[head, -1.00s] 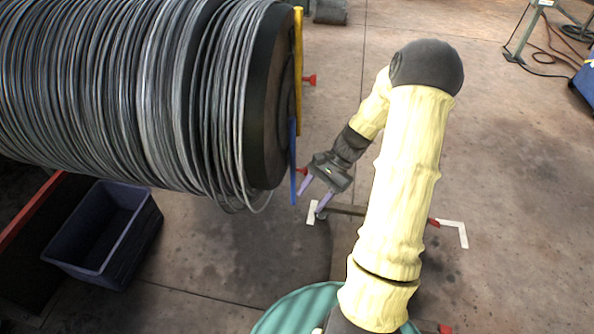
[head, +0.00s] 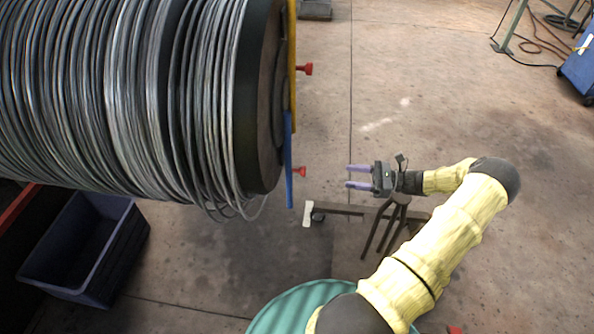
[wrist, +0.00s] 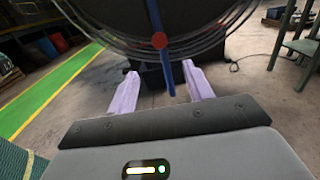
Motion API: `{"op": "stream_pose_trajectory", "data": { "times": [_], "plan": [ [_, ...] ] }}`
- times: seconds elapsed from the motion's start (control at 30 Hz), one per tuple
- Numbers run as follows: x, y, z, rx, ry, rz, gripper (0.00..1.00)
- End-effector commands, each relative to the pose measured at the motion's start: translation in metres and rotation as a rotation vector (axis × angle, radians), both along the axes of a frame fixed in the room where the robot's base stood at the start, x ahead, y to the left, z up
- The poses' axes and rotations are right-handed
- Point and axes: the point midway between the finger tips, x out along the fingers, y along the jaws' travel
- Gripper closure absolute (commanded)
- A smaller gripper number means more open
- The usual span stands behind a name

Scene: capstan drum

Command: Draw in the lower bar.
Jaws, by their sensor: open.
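The lower bar (head: 288,160) is blue and hangs upright against the end face of the wire drum (head: 262,110). A red knob (head: 300,171) sticks out to the right from it. In the wrist view the blue bar (wrist: 155,18) runs down the drum face, with its red knob (wrist: 160,40) seen head-on. My gripper (head: 348,176) points left at the knob, open and empty, with a clear gap between them. In the wrist view the knob lies above the gap between the lilac fingers (wrist: 160,72).
A yellow upper bar (head: 292,70) with its own red knob (head: 306,69) sits above. A dark stand with splayed legs (head: 385,228) is under my wrist. A dark blue crate (head: 85,250) is at lower left. Open floor lies to the right.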

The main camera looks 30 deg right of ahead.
Motion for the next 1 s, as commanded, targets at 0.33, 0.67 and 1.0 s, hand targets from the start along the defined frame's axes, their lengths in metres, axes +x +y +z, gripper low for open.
{"op": "stream_pose_trajectory", "data": {
  "times": [0.33, 0.67, 1.0],
  "plan": [
    [0.015, 0.024, 0.001, 0.001, 0.001, 0.005, 0.49],
    [0.048, 0.072, 0.001, 0.001, 0.001, 0.005, 0.49],
    [0.081, 0.122, 0.001, 0.000, 0.001, 0.006, 0.49]
  ]
}}
